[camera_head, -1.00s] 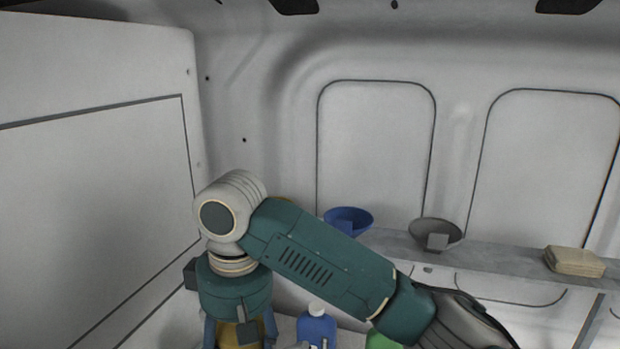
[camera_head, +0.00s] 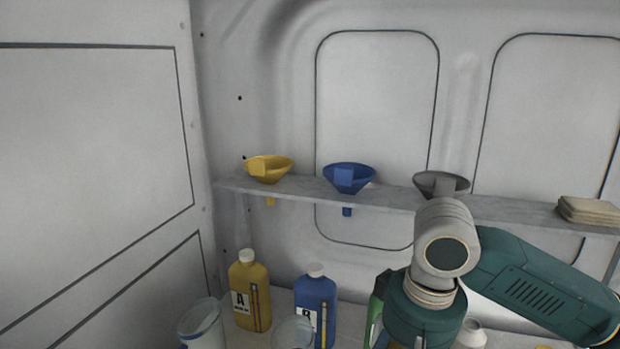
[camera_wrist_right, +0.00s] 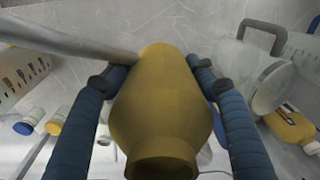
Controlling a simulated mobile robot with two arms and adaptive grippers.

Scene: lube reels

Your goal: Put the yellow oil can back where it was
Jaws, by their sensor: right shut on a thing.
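My right gripper (camera_wrist_right: 153,84) is shut on the yellow oil can (camera_wrist_right: 158,105), with a blue finger on each side of its body. The can's round open-looking end faces the wrist camera. A grey rod (camera_wrist_right: 75,40) meets its far end from the left; I cannot tell whether it is the can's spout. In the head view my right arm stands at the right, and its gripper and the can are not visible there. My left gripper is not in view.
A shelf (camera_head: 400,199) holds yellow (camera_head: 268,168), blue (camera_head: 348,177) and grey funnels (camera_head: 435,182) and tan cloths (camera_head: 588,212). Below stand yellow bottle A (camera_head: 250,297), blue bottle B (camera_head: 315,305), a partly hidden green bottle (camera_head: 381,292) and clear jugs (camera_head: 200,324).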

